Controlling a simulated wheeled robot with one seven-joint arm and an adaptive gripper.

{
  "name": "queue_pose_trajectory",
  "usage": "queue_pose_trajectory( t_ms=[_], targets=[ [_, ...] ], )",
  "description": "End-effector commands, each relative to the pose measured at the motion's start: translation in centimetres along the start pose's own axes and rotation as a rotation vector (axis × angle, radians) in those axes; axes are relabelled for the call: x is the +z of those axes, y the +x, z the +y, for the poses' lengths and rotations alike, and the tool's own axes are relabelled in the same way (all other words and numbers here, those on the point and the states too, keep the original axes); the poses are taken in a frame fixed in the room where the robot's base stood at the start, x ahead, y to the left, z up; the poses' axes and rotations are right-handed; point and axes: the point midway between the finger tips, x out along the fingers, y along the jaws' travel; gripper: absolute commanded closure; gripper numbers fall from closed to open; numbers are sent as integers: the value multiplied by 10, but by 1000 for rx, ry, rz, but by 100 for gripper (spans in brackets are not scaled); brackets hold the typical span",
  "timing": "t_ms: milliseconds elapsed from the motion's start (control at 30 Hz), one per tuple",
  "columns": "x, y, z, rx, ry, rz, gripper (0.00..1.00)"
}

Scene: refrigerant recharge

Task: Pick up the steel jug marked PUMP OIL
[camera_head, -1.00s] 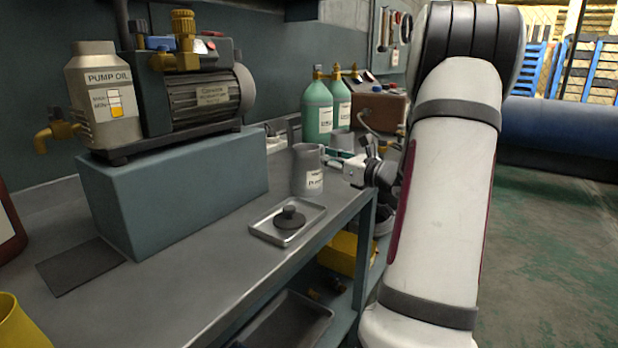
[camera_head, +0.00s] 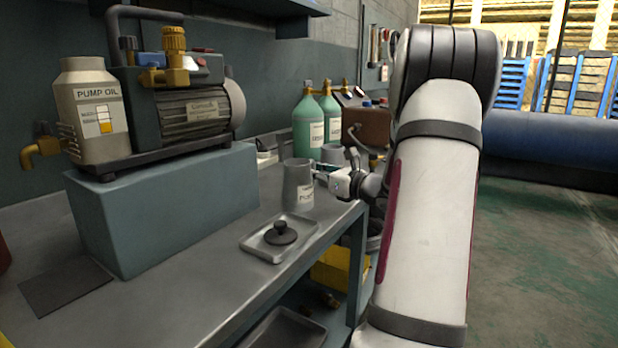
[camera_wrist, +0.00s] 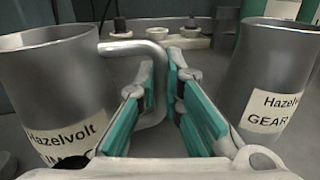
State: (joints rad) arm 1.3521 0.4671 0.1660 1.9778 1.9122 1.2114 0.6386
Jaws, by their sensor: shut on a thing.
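The steel jug marked PUMP OIL (camera_head: 297,188) stands upright on the bench, behind a small tray. In the wrist view it is the left jug (camera_wrist: 55,88), with a Hazelvolt label whose lower line is partly cut off. Its bent handle (camera_wrist: 152,52) points right, into my gripper. My gripper (camera_wrist: 165,75) has its teal-padded fingers on either side of the handle and is shut on it. In the head view my gripper (camera_head: 338,182) is at the jug's right side. A second steel jug, labelled GEAR (camera_wrist: 272,85), stands close to the right of my fingers.
The small tray (camera_head: 252,246) holds a black knobbed lid (camera_head: 281,233). A pump (camera_head: 190,112) with a PUMP OIL reservoir (camera_head: 95,112) stands on a blue-grey block (camera_head: 170,205). Green bottles (camera_head: 308,128) stand behind the jugs. The front of the bench (camera_head: 185,300) is clear.

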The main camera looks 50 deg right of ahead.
Motion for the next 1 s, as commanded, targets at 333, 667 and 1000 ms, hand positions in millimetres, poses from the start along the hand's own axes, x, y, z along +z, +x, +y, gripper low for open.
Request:
queue_pose_trajectory(
  t_ms=[333,667,1000],
  targets=[
    [18,0,1,1,-2,-2,100],
    [38,-11,4,-2,0,0,100],
    [41,-51,18,-1,1,-1,100]
  ],
)
